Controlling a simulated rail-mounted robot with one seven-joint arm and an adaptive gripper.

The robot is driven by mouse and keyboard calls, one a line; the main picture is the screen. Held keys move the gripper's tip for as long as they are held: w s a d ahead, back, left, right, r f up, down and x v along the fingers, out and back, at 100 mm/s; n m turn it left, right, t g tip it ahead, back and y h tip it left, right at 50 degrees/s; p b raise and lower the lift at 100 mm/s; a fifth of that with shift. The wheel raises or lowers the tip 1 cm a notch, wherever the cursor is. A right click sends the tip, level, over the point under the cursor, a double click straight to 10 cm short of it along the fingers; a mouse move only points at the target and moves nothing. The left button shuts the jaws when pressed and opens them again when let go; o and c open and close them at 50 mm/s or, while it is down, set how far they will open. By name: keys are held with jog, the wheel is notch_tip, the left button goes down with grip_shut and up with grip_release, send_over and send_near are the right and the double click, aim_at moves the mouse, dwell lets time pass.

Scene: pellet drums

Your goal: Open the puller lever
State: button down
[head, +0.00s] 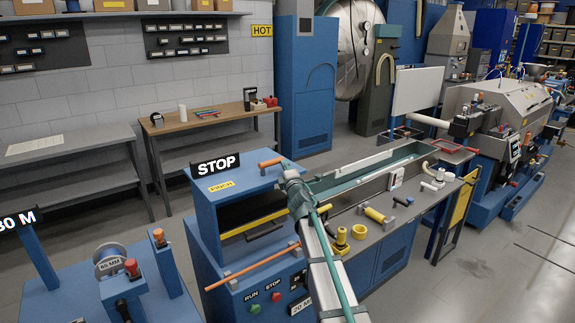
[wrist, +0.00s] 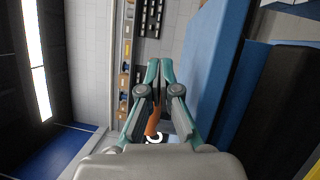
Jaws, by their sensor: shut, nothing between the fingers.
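A short orange handle (head: 270,162) sticks out at the top right of the blue machine housing (head: 235,195) that carries the STOP sign; I take it for the puller lever, though no label confirms this. My gripper (head: 288,168) is right beside the handle's right end and hides part of it. In the wrist view my gripper (wrist: 160,66) has its teal fingers together, with nothing gripped. An orange handle (wrist: 153,122) shows there behind and below the fingertips, between the finger linkages. I cannot tell whether the fingers touch it.
A long orange rod (head: 250,267) slants across the housing's front, above the RUN and STOP buttons. A long metal trough (head: 365,175) and a worktop with yellow parts (head: 378,215) lie to the right. A wooden bench (head: 205,122) stands at the wall behind.

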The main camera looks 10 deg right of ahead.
dwell(0.3)
jog(key=s+d+f, duration=0.2)
jog(key=s+d, duration=0.5)
jog(key=d, duration=0.4)
jog(key=shift+w+f, duration=0.1)
